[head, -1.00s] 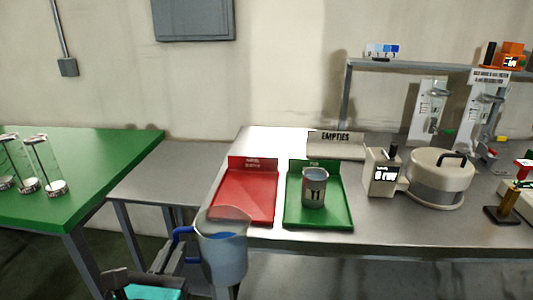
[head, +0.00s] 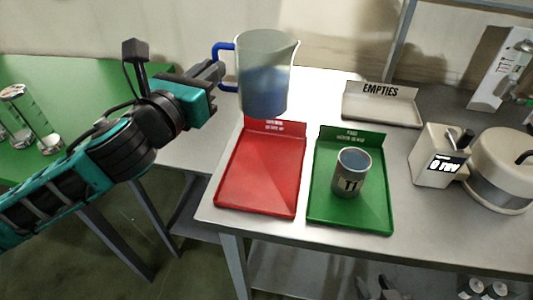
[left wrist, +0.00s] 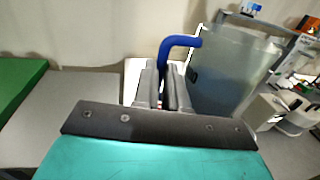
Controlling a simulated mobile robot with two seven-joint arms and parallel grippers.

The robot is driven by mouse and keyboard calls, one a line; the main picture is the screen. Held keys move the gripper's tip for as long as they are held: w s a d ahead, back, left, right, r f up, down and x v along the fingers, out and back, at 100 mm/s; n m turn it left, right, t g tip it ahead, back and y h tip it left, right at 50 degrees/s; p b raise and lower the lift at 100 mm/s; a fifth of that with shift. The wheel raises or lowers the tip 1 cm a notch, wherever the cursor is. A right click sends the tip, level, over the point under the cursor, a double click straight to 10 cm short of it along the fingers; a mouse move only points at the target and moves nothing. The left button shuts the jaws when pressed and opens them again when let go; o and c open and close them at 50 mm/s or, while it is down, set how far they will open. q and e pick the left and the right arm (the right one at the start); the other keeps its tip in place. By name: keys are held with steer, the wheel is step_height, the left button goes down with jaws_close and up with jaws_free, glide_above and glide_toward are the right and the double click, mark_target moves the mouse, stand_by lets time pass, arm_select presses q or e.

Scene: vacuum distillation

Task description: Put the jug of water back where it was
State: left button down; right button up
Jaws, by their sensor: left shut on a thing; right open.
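The jug (head: 266,75) is clear, with blue-tinted water and a blue handle (head: 222,60). My left gripper (head: 218,76) is shut on that handle. The jug hangs upright, appearing in front of the back of the table behind the red tray (head: 258,180); its exact height is hard to judge. In the left wrist view the fingers (left wrist: 164,88) close around the handle, and the jug (left wrist: 232,75) is to their right. My right gripper (head: 376,289) shows only partly at the bottom edge, open, below the table's front edge.
A green tray (head: 320,205) holds a grey metal can (head: 351,171). The EMPTIES tray (head: 385,109) stands behind it. A beige device (head: 437,158) and a round pot (head: 503,170) are at right. A green table (head: 90,90) with glass cylinders is at left; bare grey tabletop lies between.

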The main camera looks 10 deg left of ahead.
arm_select(q)
steer(key=shift+w+f+b, duration=0.15)
steer(key=shift+f+b, duration=0.4)
steer(key=shift+f, duration=4.3)
steer(key=shift+w+f+b, duration=0.1)
steer(key=shift+f+b, duration=0.45)
steer(key=shift+f, duration=4.25)
steer(key=shift+f, duration=0.2)
steer(key=c, duration=1.2)
jaws_free()
